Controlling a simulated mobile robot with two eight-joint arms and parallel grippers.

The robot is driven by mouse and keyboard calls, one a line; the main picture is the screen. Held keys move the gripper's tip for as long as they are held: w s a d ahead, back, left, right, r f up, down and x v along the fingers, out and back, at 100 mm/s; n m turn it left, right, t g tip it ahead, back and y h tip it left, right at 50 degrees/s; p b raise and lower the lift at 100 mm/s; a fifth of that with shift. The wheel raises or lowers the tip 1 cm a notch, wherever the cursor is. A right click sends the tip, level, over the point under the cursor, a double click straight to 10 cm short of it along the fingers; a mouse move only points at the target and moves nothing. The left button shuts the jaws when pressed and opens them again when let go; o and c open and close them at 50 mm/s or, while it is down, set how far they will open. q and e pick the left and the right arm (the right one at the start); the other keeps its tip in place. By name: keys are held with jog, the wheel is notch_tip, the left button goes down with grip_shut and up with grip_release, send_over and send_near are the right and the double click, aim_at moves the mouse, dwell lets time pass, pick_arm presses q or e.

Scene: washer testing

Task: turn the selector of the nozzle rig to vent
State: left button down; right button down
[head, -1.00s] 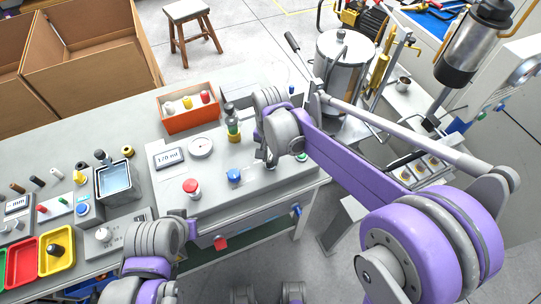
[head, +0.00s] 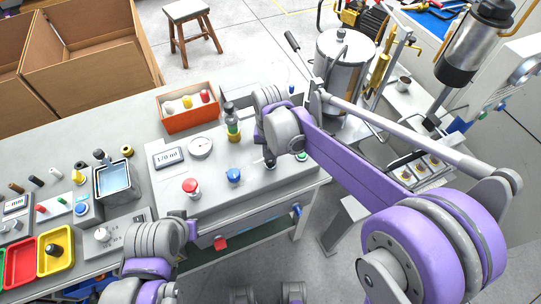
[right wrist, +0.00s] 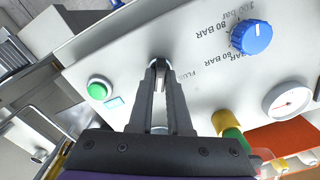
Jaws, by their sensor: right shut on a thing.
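The nozzle rig's pale panel (head: 215,200) lies at the middle of the head view. The selector (right wrist: 159,80) is a small piece with a bright metal side, mostly hidden between the fingers in the right wrist view. My right gripper (right wrist: 159,68) is shut on it, close to the panel. Printed words lie around it, including a partly hidden one starting with "FLU"; I cannot tell which mark it points to. In the head view my right gripper (head: 270,160) reaches down onto the panel. My left gripper (head: 192,228) is near the panel's front left; its fingers are unclear.
A blue knob (right wrist: 252,37) with bar marks, a gauge (right wrist: 288,100) and a green button (right wrist: 98,90) surround the selector. A red button (head: 190,186) is on the panel's left.

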jog(key=n, duration=0.5)
jog(key=shift+n+b, duration=0.3)
dwell(0.4)
jog(key=c, duration=0.9)
grip_release()
jog(key=shift+o, duration=0.2)
notch_tip(320, 180, up, 11)
jog(key=shift+p, duration=0.4)
jog(key=shift+f, duration=0.1)
jog(key=s+d+f+m+t+p, duration=0.1)
jog(key=s+d+f+t, duration=0.1)
jog(key=s+d, duration=0.5)
jog(key=s+d+f+m+t+p, duration=0.1)
jog(key=s+d+f+m+t, duration=0.1)
jog(key=s+d, duration=0.5)
jog(key=s+f+t, duration=0.1)
jog(key=s+f, duration=0.1)
jog(key=s, duration=0.2)
jog(key=shift+d+f+m, duration=0.2)
jog(key=shift+d+m, duration=0.05)
jog(key=shift+m, duration=0.05)
